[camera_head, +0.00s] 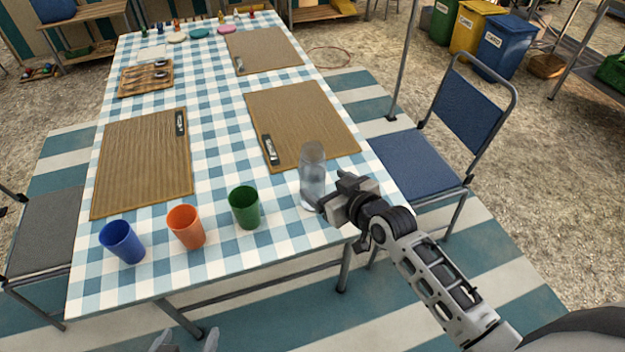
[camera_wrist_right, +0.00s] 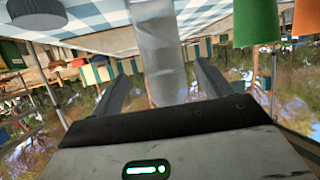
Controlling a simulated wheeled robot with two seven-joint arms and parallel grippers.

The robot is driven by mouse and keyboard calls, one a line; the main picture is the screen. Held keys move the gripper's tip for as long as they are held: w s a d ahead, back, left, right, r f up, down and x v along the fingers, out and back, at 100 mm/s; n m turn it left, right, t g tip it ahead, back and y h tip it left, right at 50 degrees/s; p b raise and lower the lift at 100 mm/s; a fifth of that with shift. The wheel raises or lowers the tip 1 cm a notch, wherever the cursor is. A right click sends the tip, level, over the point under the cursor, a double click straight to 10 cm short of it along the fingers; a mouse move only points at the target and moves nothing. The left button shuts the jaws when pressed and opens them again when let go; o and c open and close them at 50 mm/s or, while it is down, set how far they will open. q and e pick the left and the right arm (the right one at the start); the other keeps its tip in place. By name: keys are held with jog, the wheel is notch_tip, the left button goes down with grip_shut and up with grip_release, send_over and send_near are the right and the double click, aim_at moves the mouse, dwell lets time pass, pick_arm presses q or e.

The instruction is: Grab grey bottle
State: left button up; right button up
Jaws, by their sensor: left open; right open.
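The grey bottle (camera_head: 313,178) is translucent and stands upright near the right front edge of the checked table (camera_head: 285,237). My right gripper (camera_head: 333,192) is open, just to the right of the bottle at its lower half. In the right wrist view, which is upside down, the bottle (camera_wrist_right: 158,48) shows between the two open fingers of my right gripper (camera_wrist_right: 162,72), with gaps on both sides. I cannot tell how deep it is between them. My left gripper (camera_head: 186,342) is open and empty at the bottom edge, below the table's front edge.
Green (camera_head: 244,207), orange (camera_head: 186,227) and blue (camera_head: 122,242) cups stand in a row left of the bottle. A brown placemat (camera_head: 305,120) with a dark-handled item lies behind the bottle. A blue chair (camera_head: 412,165) stands right of the table, close to my right arm.

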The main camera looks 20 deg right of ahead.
aim_at(319, 182)
jog(key=x, duration=0.5)
jog(key=shift+w+a+f, duration=0.2)
jog(key=shift+w+a, duration=0.05)
jog(key=shift+w, duration=0.05)
jog(key=shift+r, duration=0.1)
jog(key=c, duration=1.3)
